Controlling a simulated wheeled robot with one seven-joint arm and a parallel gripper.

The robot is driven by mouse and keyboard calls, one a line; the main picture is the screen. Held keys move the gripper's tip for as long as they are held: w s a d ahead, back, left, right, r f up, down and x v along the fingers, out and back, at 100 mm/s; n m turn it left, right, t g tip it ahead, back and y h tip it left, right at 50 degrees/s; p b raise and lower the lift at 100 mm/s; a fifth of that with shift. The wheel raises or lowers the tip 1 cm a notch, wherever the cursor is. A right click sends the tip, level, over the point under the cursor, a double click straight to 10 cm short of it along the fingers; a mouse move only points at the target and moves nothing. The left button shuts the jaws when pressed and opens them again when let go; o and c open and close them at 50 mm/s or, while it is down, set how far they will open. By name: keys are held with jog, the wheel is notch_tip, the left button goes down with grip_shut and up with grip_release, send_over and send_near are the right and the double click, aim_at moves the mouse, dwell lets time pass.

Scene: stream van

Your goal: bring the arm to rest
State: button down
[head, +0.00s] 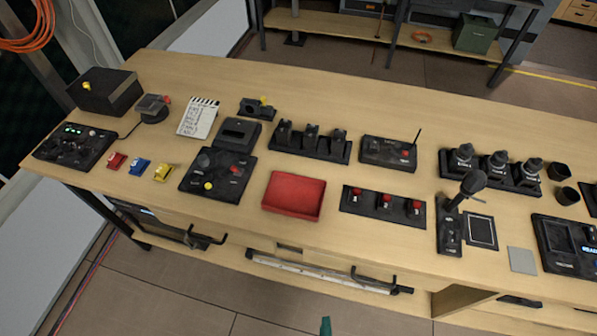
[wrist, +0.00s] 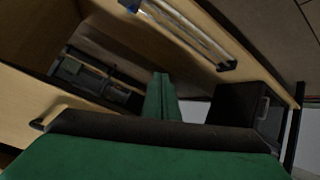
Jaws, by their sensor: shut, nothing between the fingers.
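My gripper (wrist: 161,88) shows in the wrist view as green fingers pressed together, shut and empty. In the head view only the green tip of my gripper (head: 326,325) shows at the bottom edge, over the floor in front of the workbench (head: 225,225). It appears apart from the bench. The rest of the arm is out of the head view.
The bench holds a red tray (head: 294,196), a red-button panel (head: 383,206), a joystick (head: 462,200) and several other devices. Handles (head: 375,281) stick out of the bench front. An open drawer (wrist: 75,12) shows in the wrist view. The near floor (head: 190,300) is clear.

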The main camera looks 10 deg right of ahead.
jog(key=s+a+r+t+y, duration=0.1)
jog(key=a+r, duration=0.2)
jog(key=r, duration=0.6)
jog(key=s+a+r+t+y, duration=0.1)
jog(key=a+r, duration=0.3)
jog(key=r, duration=0.5)
jog(key=s+a+r+m+t+y, duration=0.1)
jog(key=a+r+t, duration=0.2)
jog(key=r, duration=0.6)
jog(key=shift+a, duration=0.45)
jog(key=shift+w+a, duration=0.1)
